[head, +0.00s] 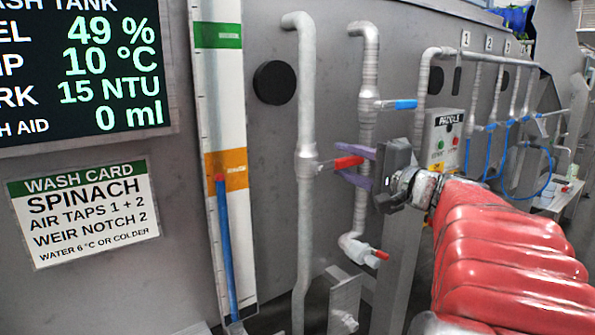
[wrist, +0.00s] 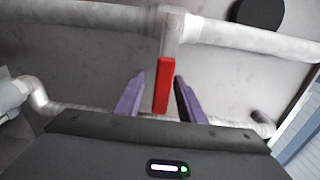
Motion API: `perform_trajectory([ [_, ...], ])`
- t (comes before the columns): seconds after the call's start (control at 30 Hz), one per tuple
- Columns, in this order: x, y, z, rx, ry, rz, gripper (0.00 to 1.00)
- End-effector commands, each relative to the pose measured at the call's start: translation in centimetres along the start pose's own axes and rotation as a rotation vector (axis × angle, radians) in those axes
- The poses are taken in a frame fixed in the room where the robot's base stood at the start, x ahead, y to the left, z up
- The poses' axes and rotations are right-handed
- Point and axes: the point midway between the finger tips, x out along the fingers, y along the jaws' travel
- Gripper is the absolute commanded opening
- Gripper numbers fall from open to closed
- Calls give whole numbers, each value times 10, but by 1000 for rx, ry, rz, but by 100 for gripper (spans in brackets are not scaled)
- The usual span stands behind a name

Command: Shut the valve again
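A red valve lever (head: 345,162) sticks out to the right from a vertical grey pipe (head: 305,130), square across it. My gripper (head: 338,161) reaches in from the right, with one purple finger above the lever and one below it. In the wrist view the red lever (wrist: 162,88) lies between the two fingers of my gripper (wrist: 160,80), with a gap on each side. The gripper is open around the lever and not closed on it. The pipe (wrist: 100,18) runs across the top of the wrist view.
A blue lever (head: 395,104) sits on the neighbouring pipe, and a small red-handled tap (head: 365,250) is below. The paddle box (head: 442,140) stands behind my gripper. A level gauge (head: 225,120), a wash card (head: 84,212) and a display reading 49 % (head: 85,70) are at left.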

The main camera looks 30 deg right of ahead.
Motion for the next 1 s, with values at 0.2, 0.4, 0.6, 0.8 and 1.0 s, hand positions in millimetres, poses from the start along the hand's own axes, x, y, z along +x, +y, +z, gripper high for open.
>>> perform_trajectory([
  [0.2,-31,0,-1,-2,3,0,36],
  [0.4,-56,1,-1,0,3,1,36],
  [0.6,-80,1,-1,0,3,1,36],
  [0.8,-101,1,-1,0,2,2,36],
  [1.0,-110,1,0,0,0,1,36],
])
